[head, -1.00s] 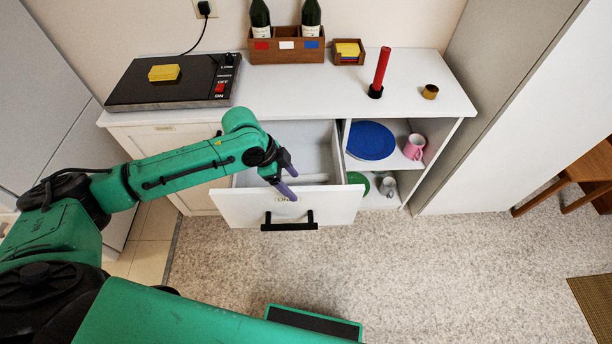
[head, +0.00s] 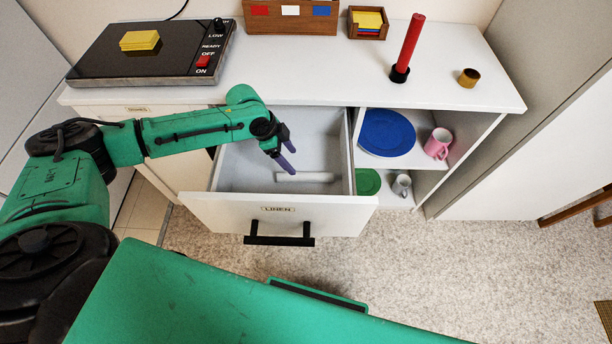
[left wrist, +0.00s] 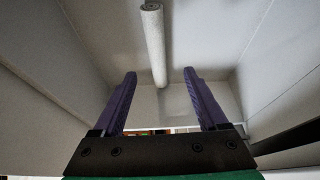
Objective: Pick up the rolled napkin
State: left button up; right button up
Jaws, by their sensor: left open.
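The rolled napkin (head: 304,177) is a white roll lying in the open drawer labelled LINEN (head: 336,208). In the left wrist view the napkin (left wrist: 153,45) runs from the top edge down toward the space between my fingers. My left gripper (head: 289,161) is over the drawer, open and empty, with purple fingers. In the left wrist view my left gripper (left wrist: 157,73) has its fingers spread to either side of the napkin's near end, apart from it. My right gripper is not in view.
The drawer's black handle (head: 279,240) faces the floor in front. Right of the drawer, open shelves hold a blue plate (head: 387,132), a pink mug (head: 438,143), a green plate (head: 367,182) and a grey mug (head: 401,186). The countertop (head: 300,70) is above the drawer.

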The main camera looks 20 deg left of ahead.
aim_at(304, 174)
pick_arm(q)
jog(key=x, duration=0.9)
jog(key=shift+s+d+f, duration=0.1)
jog(key=shift+d, duration=0.15)
grip_shut()
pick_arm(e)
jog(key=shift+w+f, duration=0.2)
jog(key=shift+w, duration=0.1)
pick_arm(q)
notch_tip(304, 174, up, 20)
jog(key=p, duration=0.1)
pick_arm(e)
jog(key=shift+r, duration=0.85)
